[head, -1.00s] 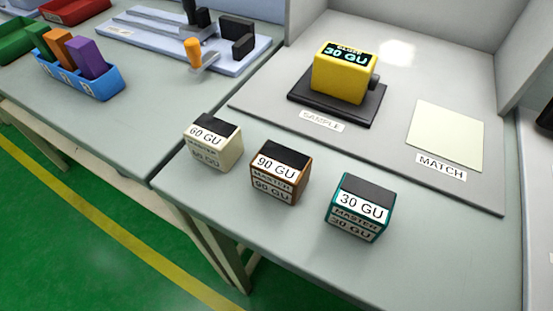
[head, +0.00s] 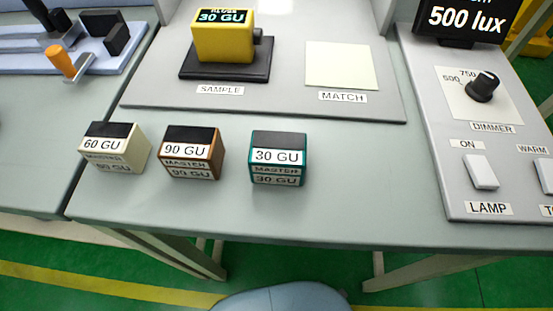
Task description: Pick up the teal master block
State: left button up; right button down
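The teal master block (head: 278,159) stands on the grey-green table near its front edge, in the middle of the head view. Its top is dark and its labels read 30 GU and MASTER. It is the rightmost block in a row with the brown 90 GU block (head: 191,153) and the cream 60 GU block (head: 115,148). Nothing touches it. Neither of my grippers is in view.
Behind the blocks, a grey board (head: 290,95) bears a yellow gloss meter (head: 222,38) reading 30 GU and a pale MATCH pad (head: 340,66). A lamp panel (head: 455,150) with dimmer and switches stands at right. Table between teal block and panel is clear.

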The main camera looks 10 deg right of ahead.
aim_at(275, 157)
jog(key=k+j+u, duration=0.3)
jog(key=k, duration=0.25)
jog(key=k+j+u, duration=0.25)
jog(key=k, duration=0.3)
